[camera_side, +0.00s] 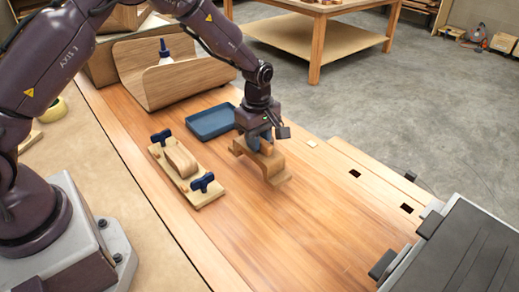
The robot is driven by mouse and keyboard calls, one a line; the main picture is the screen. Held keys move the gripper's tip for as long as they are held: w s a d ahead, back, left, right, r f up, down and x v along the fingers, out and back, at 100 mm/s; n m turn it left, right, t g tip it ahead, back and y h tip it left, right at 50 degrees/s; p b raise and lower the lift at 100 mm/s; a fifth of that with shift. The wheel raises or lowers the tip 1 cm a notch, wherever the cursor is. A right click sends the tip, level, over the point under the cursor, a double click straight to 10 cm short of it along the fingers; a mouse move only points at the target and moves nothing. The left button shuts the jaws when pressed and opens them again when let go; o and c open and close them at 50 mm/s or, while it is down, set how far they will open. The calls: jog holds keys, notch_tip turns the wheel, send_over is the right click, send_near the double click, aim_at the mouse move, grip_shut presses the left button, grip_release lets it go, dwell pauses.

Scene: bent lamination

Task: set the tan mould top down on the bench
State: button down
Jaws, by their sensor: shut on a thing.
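The tan mould top (272,168) is a curved wooden piece with a small block on its upper side. My gripper (266,143) is above it, with its fingers shut on the block. The mould top is over the wooden bench (310,225), right of the blue tray. I cannot tell whether its lower edge touches the bench or hangs just above it. The mould base (207,190) lies on the bench to the left, with a curved wooden piece (181,160) on it and a dark blue clamp (202,183) at each end.
A blue tray (199,135) lies behind the mould base. A dark vise (462,250) is at the front right. The bench front is clear.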

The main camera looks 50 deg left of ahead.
jog(key=shift+w+f, duration=0.15)
jog(key=shift+f, duration=0.75)
jog(key=shift+w+f, duration=0.1)
jog(key=shift+f, duration=0.75)
jog(key=shift+f, duration=0.2)
jog(key=c, duration=1)
grip_release()
